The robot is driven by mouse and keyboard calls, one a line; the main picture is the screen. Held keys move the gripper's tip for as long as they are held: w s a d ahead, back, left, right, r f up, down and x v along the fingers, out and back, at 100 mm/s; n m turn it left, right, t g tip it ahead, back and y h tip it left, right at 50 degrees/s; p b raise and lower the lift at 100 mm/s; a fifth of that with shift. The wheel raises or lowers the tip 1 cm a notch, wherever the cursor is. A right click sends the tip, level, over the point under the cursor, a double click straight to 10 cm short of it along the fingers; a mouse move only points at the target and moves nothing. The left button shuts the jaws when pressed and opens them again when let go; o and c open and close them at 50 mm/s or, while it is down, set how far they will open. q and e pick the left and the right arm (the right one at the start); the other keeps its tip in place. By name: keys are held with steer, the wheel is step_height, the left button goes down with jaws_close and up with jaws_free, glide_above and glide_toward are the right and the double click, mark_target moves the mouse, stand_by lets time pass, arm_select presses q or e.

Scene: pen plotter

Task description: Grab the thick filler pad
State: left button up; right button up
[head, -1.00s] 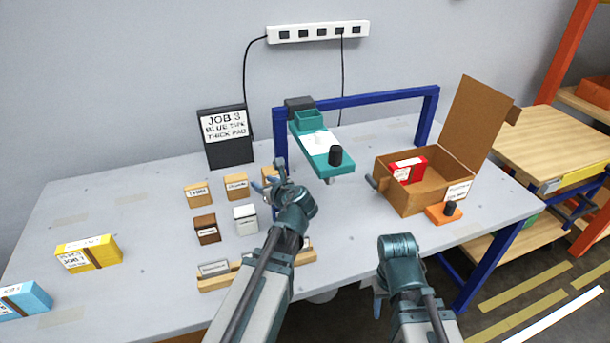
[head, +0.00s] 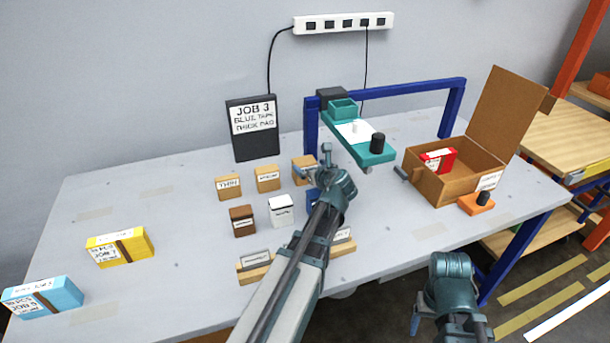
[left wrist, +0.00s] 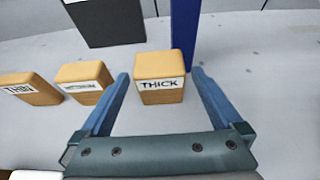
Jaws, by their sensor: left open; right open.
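The thick filler pad (left wrist: 160,75) is a tan block with a white label reading THICK. In the left wrist view it stands upright between the tips of my left gripper (left wrist: 160,82), whose blue fingers are spread with a gap on each side. In the head view the thick pad (head: 304,167) is partly hidden behind my left gripper (head: 312,172). My right gripper (head: 416,322) hangs low at the front right, mostly hidden by its own arm.
Similar pads labelled THIN (head: 229,187) and medium (head: 267,178) stand left of it. Brown (head: 242,221) and white (head: 281,210) blocks stand in front. A blue frame post (left wrist: 185,30) rises close behind the thick pad. An open carton (head: 440,187) stands to the right.

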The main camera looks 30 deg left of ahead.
mark_target(306, 163)
arm_select(q)
steer(key=shift+b+x, duration=1.1)
steer(key=shift+x, duration=1.9)
steer(key=shift+s, duration=0.15)
steer(key=c, duration=1)
steer(key=shift+r, duration=0.25)
step_height(306, 163, up, 28)
steer(key=p, duration=2.8)
steer(key=shift+f, duration=0.2)
